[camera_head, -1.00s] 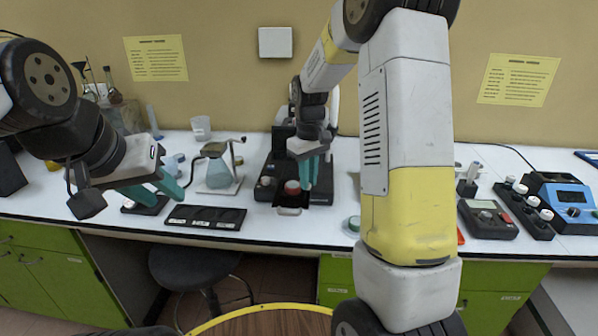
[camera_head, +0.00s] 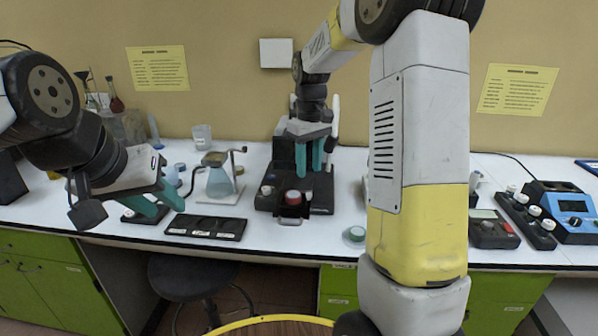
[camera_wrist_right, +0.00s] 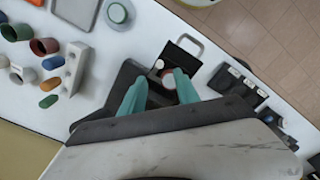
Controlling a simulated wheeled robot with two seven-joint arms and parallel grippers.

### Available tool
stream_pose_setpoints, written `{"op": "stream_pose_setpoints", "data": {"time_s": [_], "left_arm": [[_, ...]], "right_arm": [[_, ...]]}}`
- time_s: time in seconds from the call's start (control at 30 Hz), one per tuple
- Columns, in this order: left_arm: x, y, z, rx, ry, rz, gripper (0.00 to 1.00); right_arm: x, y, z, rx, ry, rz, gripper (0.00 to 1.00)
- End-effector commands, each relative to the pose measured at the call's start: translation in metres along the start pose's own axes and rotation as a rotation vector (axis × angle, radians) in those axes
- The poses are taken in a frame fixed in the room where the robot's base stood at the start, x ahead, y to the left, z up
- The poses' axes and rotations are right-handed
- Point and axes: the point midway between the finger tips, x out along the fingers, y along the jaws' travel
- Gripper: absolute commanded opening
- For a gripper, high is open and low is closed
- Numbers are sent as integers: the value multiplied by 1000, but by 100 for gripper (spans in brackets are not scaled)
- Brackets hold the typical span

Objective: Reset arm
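My right gripper (camera_head: 309,168) hangs above a black instrument (camera_head: 322,190) in the middle of the bench. Its teal fingers are apart with nothing between them; in the right wrist view (camera_wrist_right: 161,84) they are also spread and empty. A red-topped round part (camera_head: 293,197) is at the instrument's front, above a metal handle (camera_head: 291,219). In the right wrist view the handle (camera_wrist_right: 190,42) belongs to a small dark tray. My left gripper (camera_head: 158,204) is at the left, over the bench's front area, with its teal fingers apart and no object visible in them.
A black slotted tray (camera_head: 206,227) lies near the front edge, with a flask on a stand (camera_head: 219,183) behind it. A small round green-and-white dish (camera_head: 354,235) sits right of the instrument. Blue meters (camera_head: 571,207) stand far right. A stool (camera_head: 190,277) is below.

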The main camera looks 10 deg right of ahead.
Motion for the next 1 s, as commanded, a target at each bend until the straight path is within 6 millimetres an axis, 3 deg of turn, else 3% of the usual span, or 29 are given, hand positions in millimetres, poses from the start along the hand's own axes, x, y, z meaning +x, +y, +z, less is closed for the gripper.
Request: {"op": "stream_pose_setpoints", "data": {"time_s": [0.47,0.57,0.8,1.0], "left_arm": [[0,0,0,0,0,0,36],[0,0,0,0,0,0,36],[0,0,0,0,0,0,36],[0,0,0,0,0,0,36]], "right_arm": [[-13,-4,8,15,23,0,38],[-32,-13,25,50,75,0,38],[-80,-52,94,188,263,-10,38],[-94,-89,153,301,419,-24,38]]}}
